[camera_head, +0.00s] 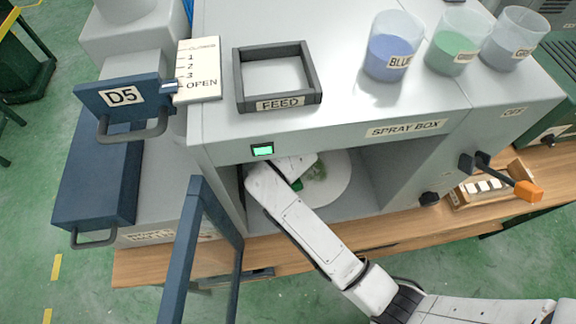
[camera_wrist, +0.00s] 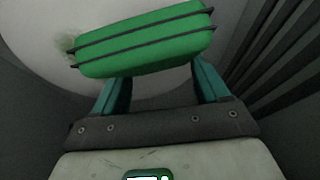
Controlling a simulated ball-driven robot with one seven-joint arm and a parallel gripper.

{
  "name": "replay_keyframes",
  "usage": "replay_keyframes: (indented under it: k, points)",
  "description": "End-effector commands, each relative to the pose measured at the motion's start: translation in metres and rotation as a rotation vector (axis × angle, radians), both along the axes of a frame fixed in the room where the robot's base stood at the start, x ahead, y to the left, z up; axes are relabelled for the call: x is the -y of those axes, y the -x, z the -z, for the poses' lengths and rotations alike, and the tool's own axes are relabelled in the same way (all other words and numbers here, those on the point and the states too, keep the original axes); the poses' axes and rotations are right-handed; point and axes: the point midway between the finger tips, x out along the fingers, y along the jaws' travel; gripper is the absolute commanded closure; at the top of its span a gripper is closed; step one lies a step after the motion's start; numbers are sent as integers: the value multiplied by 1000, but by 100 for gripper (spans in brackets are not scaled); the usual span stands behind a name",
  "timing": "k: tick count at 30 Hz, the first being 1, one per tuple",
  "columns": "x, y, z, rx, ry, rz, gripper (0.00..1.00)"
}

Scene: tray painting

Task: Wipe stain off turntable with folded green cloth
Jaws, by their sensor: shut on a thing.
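The turntable (camera_head: 338,190) is a pale round disc inside the spray box, partly hidden by my arm. A green smudged stain (camera_head: 316,171) shows on it in the head view; a bit of the stain (camera_wrist: 68,44) also shows at the left end of the cloth in the wrist view. The folded green cloth (camera_wrist: 145,42) has dark bands and lies across my gripper (camera_wrist: 155,82), which is shut on it. The cloth is over the turntable (camera_wrist: 120,14); I cannot tell if it touches. In the head view only a small piece of the cloth (camera_head: 297,185) shows.
The spray box (camera_head: 405,128) surrounds my forearm, with its blue-framed door (camera_head: 190,240) open at the left of the opening. Dark ribbed slats (camera_wrist: 275,50) stand close on the right in the wrist view. Cups of paint (camera_head: 390,55) and a feed tray (camera_head: 313,75) stand on top.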

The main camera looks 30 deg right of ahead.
Motion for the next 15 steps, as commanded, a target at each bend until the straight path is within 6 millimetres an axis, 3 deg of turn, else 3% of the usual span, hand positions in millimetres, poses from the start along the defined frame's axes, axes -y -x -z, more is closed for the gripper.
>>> replay_keyframes:
  k: [15]
  points:
    - [12,-29,-3,2,0,1,85]
